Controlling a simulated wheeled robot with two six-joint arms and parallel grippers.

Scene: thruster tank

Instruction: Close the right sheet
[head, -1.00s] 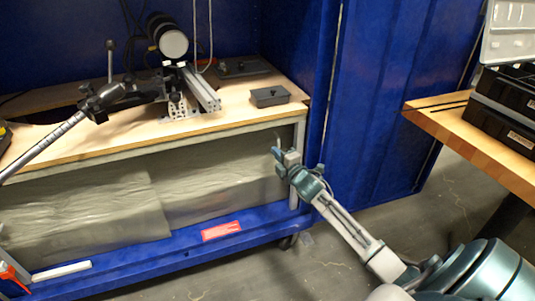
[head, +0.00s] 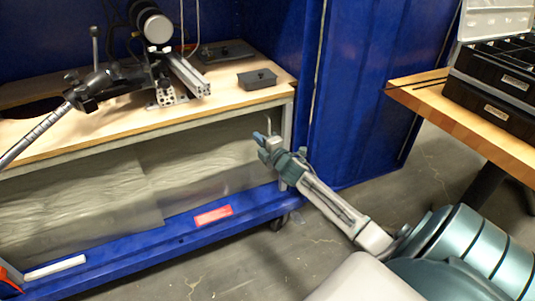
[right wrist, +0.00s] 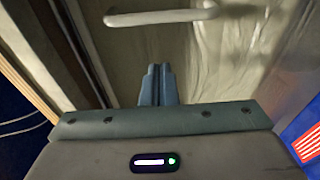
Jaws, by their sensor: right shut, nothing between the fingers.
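The right sheet (head: 205,167) is a wrinkled, translucent hanging under the bench top, beside the left sheet (head: 80,200). In the right wrist view the sheet's creased surface (right wrist: 235,50) fills the upper right, with a pale bar-like handle (right wrist: 160,17) across the top. My right gripper (head: 265,140) is in front of the bench's right end, near the front leg. Its fingers (right wrist: 157,85) are shut and empty, pointing toward the handle, with a visible gap below it. My left gripper is not in view.
The wooden bench top (head: 110,120) carries a dark box (head: 257,79) and a metal rail. A blue base (head: 150,250) runs below the sheets. A blue wall panel (head: 365,90) stands to the right. A wooden table (head: 420,95) with black cases (head: 500,85) is at far right.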

